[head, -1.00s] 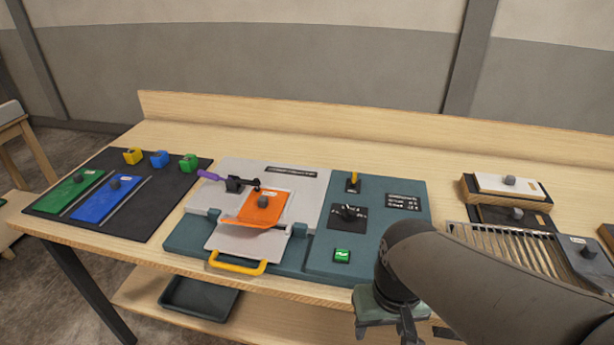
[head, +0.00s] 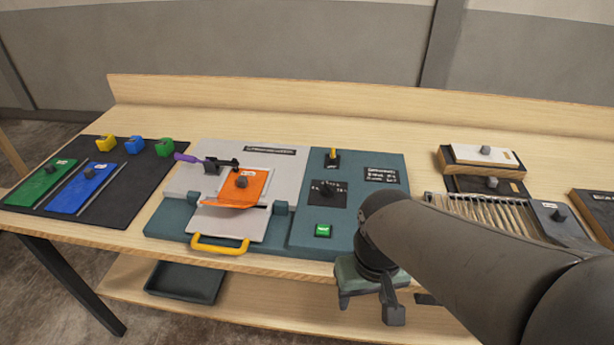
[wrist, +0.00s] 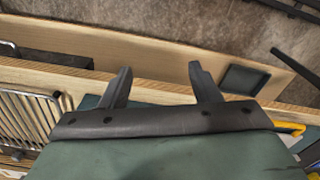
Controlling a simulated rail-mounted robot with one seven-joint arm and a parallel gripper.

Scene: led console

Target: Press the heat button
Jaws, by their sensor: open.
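In the head view a teal console (head: 370,200) stands on the wooden bench. The labels are too small to read, so I cannot tell which control is marked heat. My gripper (head: 370,300) hangs in front of the bench edge, right of and nearer than the green button. In the wrist view my gripper (wrist: 160,85) has its two fingers apart with nothing between them. It touches no control.
Left of the console is a press with an orange sheet (head: 238,190), yellow handle (head: 220,244) and purple-handled lever (head: 190,158). A dark mat (head: 120,190) holds green and blue panels. A metal rack (head: 480,208) stands right. A dark tray (head: 185,281) sits on the lower shelf.

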